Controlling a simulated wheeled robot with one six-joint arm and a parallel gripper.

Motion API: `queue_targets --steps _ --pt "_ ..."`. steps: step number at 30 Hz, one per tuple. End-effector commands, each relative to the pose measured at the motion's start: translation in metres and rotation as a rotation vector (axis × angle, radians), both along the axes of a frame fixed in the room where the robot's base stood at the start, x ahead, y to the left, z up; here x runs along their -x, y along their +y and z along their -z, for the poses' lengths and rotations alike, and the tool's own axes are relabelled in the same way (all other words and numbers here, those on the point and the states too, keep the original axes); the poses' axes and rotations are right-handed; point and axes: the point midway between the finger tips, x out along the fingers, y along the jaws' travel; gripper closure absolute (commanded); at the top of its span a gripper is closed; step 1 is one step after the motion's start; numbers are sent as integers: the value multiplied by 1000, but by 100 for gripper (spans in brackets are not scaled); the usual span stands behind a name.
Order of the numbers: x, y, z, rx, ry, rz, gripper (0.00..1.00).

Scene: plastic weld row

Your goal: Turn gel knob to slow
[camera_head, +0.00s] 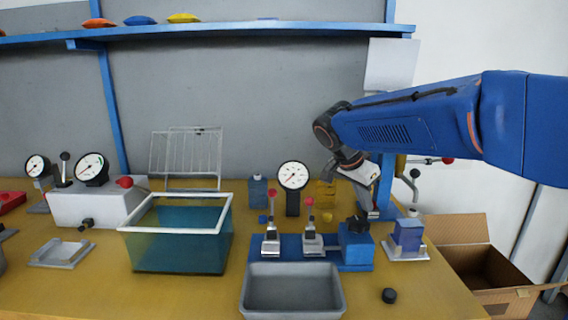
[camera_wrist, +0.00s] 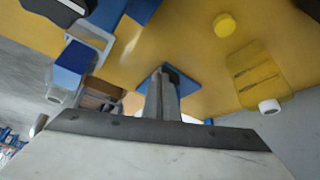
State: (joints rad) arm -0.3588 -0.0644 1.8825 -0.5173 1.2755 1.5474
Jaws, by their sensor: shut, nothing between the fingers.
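A black knob (camera_head: 357,223) sits on top of a blue box (camera_head: 356,246) at the right end of a blue base, in the head view. At the upper left of the wrist view, a dark knob-like part (camera_wrist: 62,8) is cut by the frame edge. Another small black knob (camera_head: 86,223) is on the front of the white gauge box. No label or pointer mark is readable, so I cannot tell which is the gel knob. My gripper (camera_head: 373,212) hangs behind and right of the blue box. Its fingers (camera_wrist: 162,96) are together and empty, over a blue plate (camera_wrist: 182,86).
Two red-topped toggle clamps (camera_head: 271,240) stand left of the blue box. A grey tray (camera_head: 292,290) lies in front, with a teal-filled tank (camera_head: 180,240) to the left. A cardboard box (camera_head: 490,268) stands right.

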Motion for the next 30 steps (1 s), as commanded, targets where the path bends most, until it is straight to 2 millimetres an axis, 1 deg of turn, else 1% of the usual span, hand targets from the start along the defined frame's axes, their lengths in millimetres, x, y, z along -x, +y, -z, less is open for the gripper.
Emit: queue_targets --steps 15,18,22,30 --pt "0 0 -49 0 -2 0 100" --pt "0 0 -55 -1 -1 0 100" --pt "0 0 -59 -1 -1 0 100" --pt "0 0 -59 0 0 0 100"
